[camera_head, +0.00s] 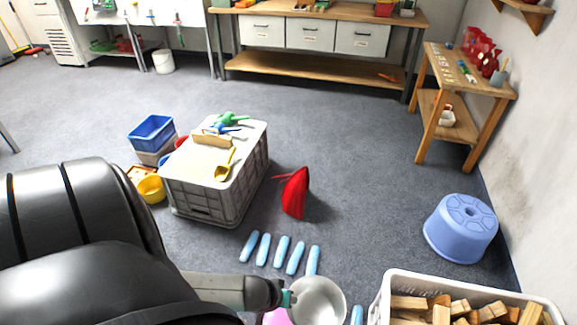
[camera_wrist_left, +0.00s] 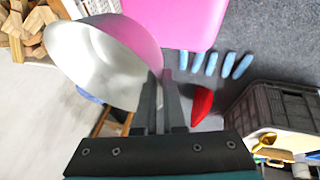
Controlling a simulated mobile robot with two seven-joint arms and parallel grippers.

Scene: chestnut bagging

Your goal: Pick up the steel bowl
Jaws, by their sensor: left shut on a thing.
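The steel bowl (camera_head: 318,302) is at the bottom middle of the head view, its hollow side showing. My left gripper (camera_head: 286,298) is shut on the bowl's rim at its left side. In the left wrist view the bowl (camera_wrist_left: 105,60) hangs tilted from the fingertips (camera_wrist_left: 162,82), which pinch its rim. The bowl appears held above the floor, beside a pink container (camera_wrist_left: 185,20). My right gripper is not in view.
A white crate of wood blocks (camera_head: 385,295) stands right of the bowl. Several light blue pieces (camera_head: 265,250) lie on the floor beyond it. A grey crate (camera_head: 215,190) with scoops on top, a red cone-like object (camera_head: 295,193) and a blue stool (camera_head: 460,228) stand farther off.

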